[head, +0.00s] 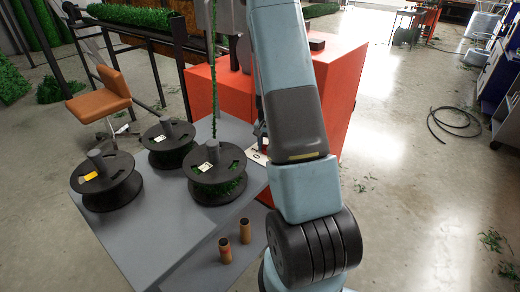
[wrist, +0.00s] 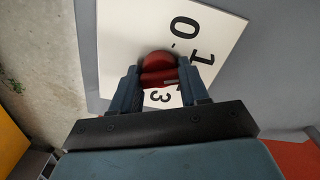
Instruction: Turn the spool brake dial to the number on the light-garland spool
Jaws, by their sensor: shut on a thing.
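In the wrist view my gripper (wrist: 160,80) is shut on the red round brake dial (wrist: 157,62), one finger on each side of it. The dial sits on a white plate (wrist: 118,28) with black numbers. A 0, a 1 and a 3 show; other parts of the plate are hidden by my gripper. In the head view a corner of the white plate (head: 258,157) shows beside my arm; my gripper is hidden there. Three dark spools stand on a grey platform: front right (head: 216,190), back (head: 168,155) and left (head: 108,193). Their labels are too small to read.
An orange-red machine body (head: 342,90) stands behind my arm. Two small copper-coloured cylinders (head: 225,250) stand on the grey platform (head: 150,235). A green strand (head: 213,70) rises from the front right spool. An orange chair (head: 100,98) is at left; open floor lies right.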

